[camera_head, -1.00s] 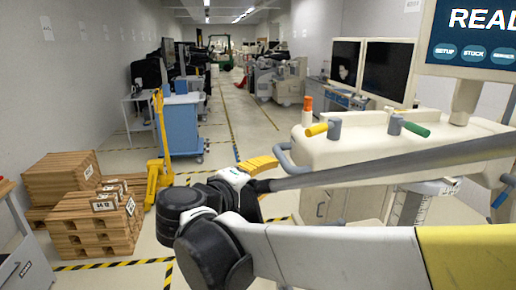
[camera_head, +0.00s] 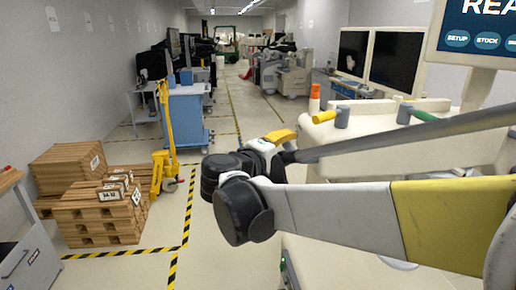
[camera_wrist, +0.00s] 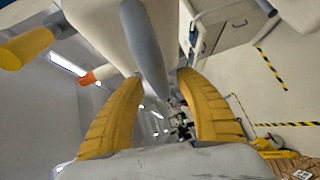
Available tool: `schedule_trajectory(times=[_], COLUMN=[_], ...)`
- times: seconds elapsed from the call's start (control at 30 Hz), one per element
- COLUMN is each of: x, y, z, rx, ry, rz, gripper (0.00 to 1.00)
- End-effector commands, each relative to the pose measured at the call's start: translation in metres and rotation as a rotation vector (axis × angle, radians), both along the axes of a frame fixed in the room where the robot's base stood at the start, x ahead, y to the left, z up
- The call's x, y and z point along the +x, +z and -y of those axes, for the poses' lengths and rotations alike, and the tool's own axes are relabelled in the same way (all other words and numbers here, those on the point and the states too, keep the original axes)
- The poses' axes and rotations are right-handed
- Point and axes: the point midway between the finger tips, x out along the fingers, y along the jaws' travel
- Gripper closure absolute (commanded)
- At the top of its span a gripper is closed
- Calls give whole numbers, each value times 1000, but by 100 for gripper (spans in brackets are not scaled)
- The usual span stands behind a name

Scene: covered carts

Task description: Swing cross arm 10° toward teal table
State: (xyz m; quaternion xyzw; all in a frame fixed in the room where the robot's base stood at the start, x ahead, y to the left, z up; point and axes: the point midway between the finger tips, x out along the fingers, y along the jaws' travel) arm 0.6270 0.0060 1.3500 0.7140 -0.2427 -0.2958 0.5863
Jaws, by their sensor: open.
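A long grey bar (camera_head: 400,138), which looks like the cross arm, runs from the right edge to my gripper (camera_head: 284,143) in the head view. In the wrist view its rounded grey end (camera_wrist: 147,50) lies between my gripper's two yellow fingers (camera_wrist: 160,78). The fingers are apart, one on each side; I cannot tell whether either touches it. In the head view the far finger shows above the bar's end and my wrist hides the rest. No clearly teal table shows; a blue cart (camera_head: 187,122) stands at the back left.
A cream machine (camera_head: 380,160) with yellow and green handles and an orange-topped cylinder (camera_head: 315,98) stands behind the bar. Wooden pallets (camera_head: 95,215) and a yellow pallet jack (camera_head: 166,150) are at the left. The taped floor aisle between is clear.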

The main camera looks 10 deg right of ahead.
Motion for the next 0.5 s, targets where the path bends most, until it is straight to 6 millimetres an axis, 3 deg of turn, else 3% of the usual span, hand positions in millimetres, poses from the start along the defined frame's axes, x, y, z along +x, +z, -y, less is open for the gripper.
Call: schedule_trajectory(times=[0.43, 0.47, 0.5], x=[7, 7, 7], y=[-1, -1, -1], z=[7, 7, 7], rx=[0, 0, 0], ry=[0, 0, 0], rz=[0, 0, 0], gripper=[57, 61, 74])
